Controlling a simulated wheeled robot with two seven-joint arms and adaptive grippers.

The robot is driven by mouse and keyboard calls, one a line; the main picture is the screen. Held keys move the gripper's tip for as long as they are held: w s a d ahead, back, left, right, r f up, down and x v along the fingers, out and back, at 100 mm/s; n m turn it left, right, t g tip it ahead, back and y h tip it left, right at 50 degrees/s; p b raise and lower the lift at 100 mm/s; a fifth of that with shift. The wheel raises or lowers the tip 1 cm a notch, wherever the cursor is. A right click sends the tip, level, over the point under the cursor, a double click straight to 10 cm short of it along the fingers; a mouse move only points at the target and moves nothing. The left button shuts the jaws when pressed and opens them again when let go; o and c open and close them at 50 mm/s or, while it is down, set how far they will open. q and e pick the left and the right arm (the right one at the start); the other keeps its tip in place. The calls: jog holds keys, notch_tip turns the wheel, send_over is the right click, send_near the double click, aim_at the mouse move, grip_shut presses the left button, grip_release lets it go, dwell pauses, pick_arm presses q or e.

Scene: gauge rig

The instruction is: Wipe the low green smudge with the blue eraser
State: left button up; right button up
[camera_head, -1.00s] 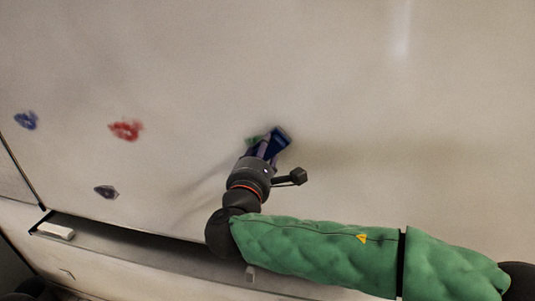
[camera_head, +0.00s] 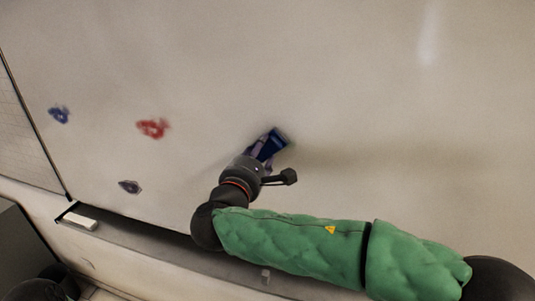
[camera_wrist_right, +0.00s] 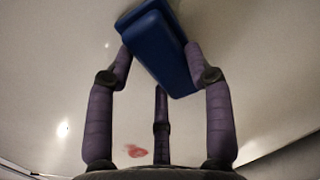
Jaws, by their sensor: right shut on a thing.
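The blue eraser (camera_head: 271,145) is held tilted against the whiteboard (camera_head: 360,80), or very near it; I cannot tell contact for sure. My right gripper (camera_head: 262,150) is shut on it. In the right wrist view the eraser (camera_wrist_right: 160,45) sits between the purple fingers (camera_wrist_right: 160,75). The low green smudge is mostly hidden; only a faint greenish trace (camera_head: 291,144) shows at the eraser's right edge. My left gripper is out of view.
A blue smudge (camera_head: 59,115), a red smudge (camera_head: 152,128) and a dark purple-grey smudge (camera_head: 130,187) are on the board to the left. A tray (camera_head: 150,232) runs below, with a white block (camera_head: 80,221) on it. The board right of the eraser is clear.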

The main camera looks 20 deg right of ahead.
aim_at(278, 151)
jog(key=shift+s+d+r+b, duration=0.2)
jog(key=shift+s+d+b, duration=0.35)
jog(key=shift+d, duration=0.35)
jog(key=shift+s+d+r+b, duration=0.15)
jog(key=shift+s+d+b, duration=0.3)
jog(key=shift+s+d, duration=0.3)
jog(key=shift+s+d+b, duration=0.6)
jog(key=shift+s+d, duration=0.2)
jog(key=shift+d, duration=0.5)
jog(key=shift+s+d+b, duration=0.55)
jog(key=shift+s+d, duration=0.25)
jog(key=shift+d, duration=0.45)
jog(key=shift+s+d+b, duration=0.6)
jog(key=shift+s+d, duration=0.2)
jog(key=shift+d, duration=0.5)
